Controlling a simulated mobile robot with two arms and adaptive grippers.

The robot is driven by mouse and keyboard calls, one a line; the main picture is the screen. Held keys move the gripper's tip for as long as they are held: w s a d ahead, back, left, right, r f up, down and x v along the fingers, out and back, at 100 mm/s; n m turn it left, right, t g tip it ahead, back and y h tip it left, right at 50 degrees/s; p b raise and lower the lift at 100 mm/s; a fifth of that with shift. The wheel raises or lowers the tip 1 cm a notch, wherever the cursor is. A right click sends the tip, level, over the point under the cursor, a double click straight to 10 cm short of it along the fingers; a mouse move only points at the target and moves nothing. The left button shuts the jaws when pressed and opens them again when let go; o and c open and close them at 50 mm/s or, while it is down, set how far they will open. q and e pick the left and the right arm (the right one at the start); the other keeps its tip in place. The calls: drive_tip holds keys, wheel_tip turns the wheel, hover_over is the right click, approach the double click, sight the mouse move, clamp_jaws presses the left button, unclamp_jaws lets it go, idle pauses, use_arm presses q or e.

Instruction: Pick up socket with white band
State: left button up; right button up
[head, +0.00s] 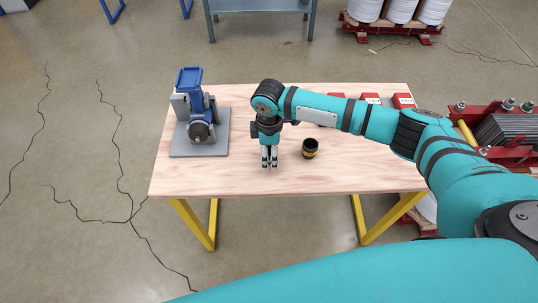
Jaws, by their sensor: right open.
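My right gripper (269,163) points down over the middle of the wooden table, its fingers a little apart. I cannot make out anything held between them. A short dark socket (310,149) stands on the table just right of my right gripper, apart from it. Its band looks yellowish; I see no clearly white-banded socket. My right arm and gripper cover part of the table behind them, so something small could be hidden there. My left gripper is not in view.
A blue and grey press-like device (194,107) stands on a grey plate at the table's left. Several red boxes (403,101) sit at the back right, partly behind my right arm. The wooden table's (235,185) front strip is clear.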

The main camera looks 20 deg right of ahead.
drive_tip(key=c, duration=1.3)
drive_tip(key=shift+r, duration=0.15)
